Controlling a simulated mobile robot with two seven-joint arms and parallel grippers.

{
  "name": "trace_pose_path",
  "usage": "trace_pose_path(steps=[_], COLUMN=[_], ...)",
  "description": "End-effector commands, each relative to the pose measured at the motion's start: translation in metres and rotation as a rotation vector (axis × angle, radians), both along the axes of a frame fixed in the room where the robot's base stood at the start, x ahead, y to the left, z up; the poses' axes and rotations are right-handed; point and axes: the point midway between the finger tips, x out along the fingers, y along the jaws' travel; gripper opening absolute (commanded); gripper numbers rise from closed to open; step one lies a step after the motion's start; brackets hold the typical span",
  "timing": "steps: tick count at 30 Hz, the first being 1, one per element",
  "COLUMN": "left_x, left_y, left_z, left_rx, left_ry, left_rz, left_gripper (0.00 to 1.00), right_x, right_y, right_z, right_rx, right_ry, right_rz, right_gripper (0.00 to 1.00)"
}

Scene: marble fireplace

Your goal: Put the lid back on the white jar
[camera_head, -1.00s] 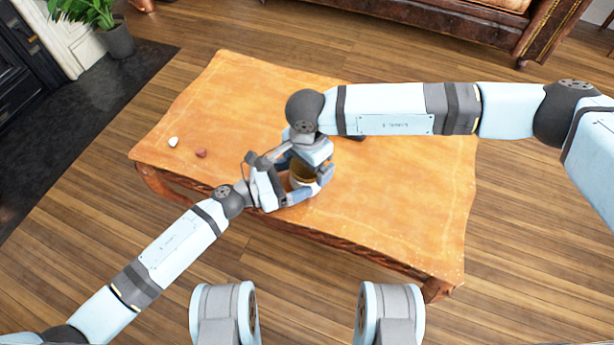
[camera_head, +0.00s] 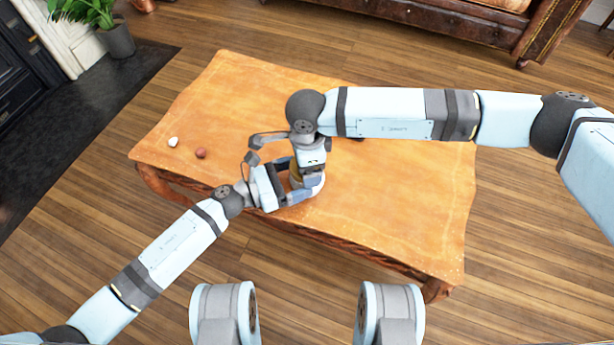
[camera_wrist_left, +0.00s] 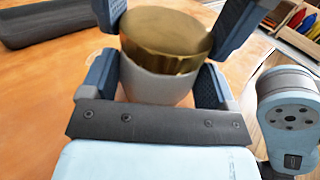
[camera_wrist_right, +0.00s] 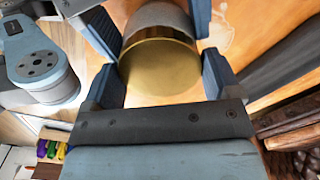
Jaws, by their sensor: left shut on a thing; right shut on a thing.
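The white jar (camera_wrist_left: 157,85) stands on the tan table with its pale body between the fingers of my left gripper (camera_wrist_left: 155,80), which is shut on it. The round gold lid (camera_wrist_left: 165,35) lies over the jar's mouth, and it also shows in the right wrist view (camera_wrist_right: 160,68). My right gripper (camera_wrist_right: 165,80) is shut on the lid from above, one finger on each side. No clear gap shows between lid and jar, but I cannot tell whether the lid is fully seated. In the head view the grippers (camera_head: 306,180) hide most of both.
A white pebble-like thing (camera_head: 173,142) and a reddish one (camera_head: 201,153) lie on the table (camera_head: 235,95) to the left. The table's right part is clear. The jar is close to the front edge.

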Motion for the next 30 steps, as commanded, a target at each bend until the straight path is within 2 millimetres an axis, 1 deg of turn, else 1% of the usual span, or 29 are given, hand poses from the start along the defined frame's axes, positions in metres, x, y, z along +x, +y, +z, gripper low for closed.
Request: trace_pose_path(steps=[2, 3, 5, 11, 14, 24, 30], left_x=[0.000, 0.000, 0.000, 0.000, 0.000, 0.000, 0.000], left_y=[0.000, 0.000, 0.000, 0.000, 0.000, 0.000, 0.000], left_z=[0.000, 0.000, 0.000, 0.000, 0.000, 0.000, 0.000], left_rx=[0.001, 0.001, 0.001, 0.000, 0.000, 0.000, -0.001], left_ry=[-0.002, -0.002, -0.002, -0.001, -0.001, -0.001, -0.001], left_rz=[0.000, 0.000, 0.000, 0.000, 0.000, 0.000, 0.000], left_gripper=[0.15, 0.15, 0.15, 0.15, 0.15, 0.15, 0.15], right_x=[-0.001, -0.001, -0.001, -0.001, 0.000, 0.000, 0.000], right_y=[0.000, 0.000, 0.000, 0.000, 0.000, 0.000, 0.000], right_z=[-0.001, -0.001, -0.001, 0.000, 0.004, 0.043, 0.045], right_rx=[0.000, 0.000, 0.000, 0.000, 0.000, 0.001, 0.000], right_ry=[0.002, 0.002, 0.002, 0.001, 0.000, -0.001, 0.001], right_rz=[0.002, 0.002, 0.003, 0.004, 0.004, 0.005, 0.004], right_gripper=[0.55, 0.88, 1.00, 1.00, 1.00, 1.00, 1.00])
